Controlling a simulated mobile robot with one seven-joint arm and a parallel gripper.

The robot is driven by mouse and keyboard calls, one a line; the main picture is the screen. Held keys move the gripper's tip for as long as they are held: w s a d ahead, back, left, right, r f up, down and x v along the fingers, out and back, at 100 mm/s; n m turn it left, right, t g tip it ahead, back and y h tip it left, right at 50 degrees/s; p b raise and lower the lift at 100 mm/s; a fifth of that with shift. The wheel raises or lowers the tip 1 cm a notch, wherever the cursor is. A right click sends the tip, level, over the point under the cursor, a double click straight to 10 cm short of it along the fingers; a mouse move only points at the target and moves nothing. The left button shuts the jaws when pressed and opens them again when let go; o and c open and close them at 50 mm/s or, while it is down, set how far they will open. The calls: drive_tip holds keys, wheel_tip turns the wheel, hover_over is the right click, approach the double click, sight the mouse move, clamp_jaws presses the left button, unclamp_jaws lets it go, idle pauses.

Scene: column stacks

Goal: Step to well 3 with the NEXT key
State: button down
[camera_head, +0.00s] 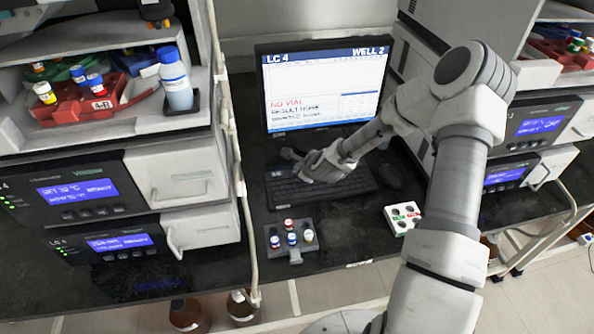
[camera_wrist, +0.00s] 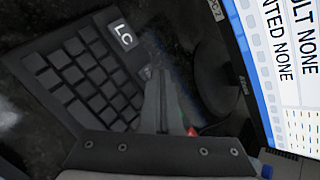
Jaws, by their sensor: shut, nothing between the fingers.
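The monitor (camera_head: 325,88) reads LC 4 and WELL 2, with NO VIAL in red and a RESULT NONE line below. A dark keyboard (camera_head: 335,190) lies in front of it. In the wrist view the keyboard (camera_wrist: 75,75) carries a white LC label; I cannot read which key is NEXT. My gripper (camera_head: 288,154) is shut and empty over the keyboard's far left part. Its fingers (camera_wrist: 153,72) show in the wrist view beside the LC label; I cannot tell whether they touch it.
A small grey rack (camera_head: 290,254) with several capped vials stands before the keyboard. A dark mouse (camera_head: 390,177) lies right of it. Instrument stacks (camera_head: 105,200) stand left and right, with a cable along the left one. Some dark bench top is clear around the rack.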

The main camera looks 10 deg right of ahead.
drive_tip(key=shift+r+p, duration=0.45)
drive_tip(key=shift+r, duration=0.35)
wheel_tip(320, 180, up, 5)
drive_tip(key=p, duration=0.3)
idle(3.7)
